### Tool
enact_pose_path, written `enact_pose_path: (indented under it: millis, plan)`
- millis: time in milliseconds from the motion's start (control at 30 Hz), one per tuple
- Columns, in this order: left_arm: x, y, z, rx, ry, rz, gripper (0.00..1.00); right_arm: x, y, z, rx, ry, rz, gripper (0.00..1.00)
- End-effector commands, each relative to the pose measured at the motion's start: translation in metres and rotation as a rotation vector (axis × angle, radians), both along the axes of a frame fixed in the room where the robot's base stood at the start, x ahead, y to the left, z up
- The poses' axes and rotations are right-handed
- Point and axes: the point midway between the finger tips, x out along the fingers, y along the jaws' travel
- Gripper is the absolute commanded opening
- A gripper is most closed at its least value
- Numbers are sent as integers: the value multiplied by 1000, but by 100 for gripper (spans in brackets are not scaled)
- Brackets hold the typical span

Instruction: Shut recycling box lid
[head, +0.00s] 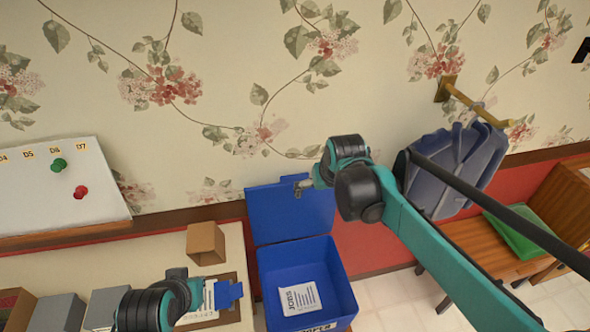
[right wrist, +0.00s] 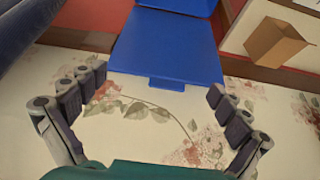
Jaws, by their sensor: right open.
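The blue recycling box (head: 334,264) is open, with a white paper marked JOBS (head: 299,298) inside. Its blue lid (head: 290,210) stands raised at the back, near the wall. My right gripper (head: 303,187) is at the upper part of the lid in the head view. In the right wrist view my right gripper (right wrist: 155,100) is open and empty, its fingers spread on either side of the lid's free edge. The lid (right wrist: 165,45) shows a small tab on that edge. My left arm is at the lower left; its fingers are not clear.
A small cardboard box (head: 205,243) and a clipboard (head: 212,318) lie on the pale counter (head: 150,260) left of the recycling box. A blue-grey bag (head: 455,165) hangs on the wall at right, above a wooden bench (head: 470,250).

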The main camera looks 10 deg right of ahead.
Motion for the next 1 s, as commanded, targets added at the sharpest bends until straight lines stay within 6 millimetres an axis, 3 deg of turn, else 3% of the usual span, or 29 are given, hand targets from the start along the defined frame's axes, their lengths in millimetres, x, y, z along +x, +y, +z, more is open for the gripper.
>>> enact_pose_path:
  millis: [33, 100, 200, 333, 633, 1000]
  plan:
    - [0, 0, 10, 0, 0, 0, 0, 25, 7, 5, -1, 12, 8, 100]
    - [0, 0, 17, 0, 0, 0, 0, 55, 17, 3, -3, 32, 17, 100]
    - [0, 0, 26, 0, 0, 0, 0, 92, 29, -5, -5, 55, 28, 100]
    - [0, 0, 34, 0, 0, 0, 0, 125, 43, -19, -7, 78, 39, 100]
    - [0, 0, 34, 0, 0, 0, 0, 149, 52, -44, -10, 94, 44, 100]
    - [0, 0, 23, 0, 0, 0, 0, 170, 54, -96, -10, 93, 44, 100]
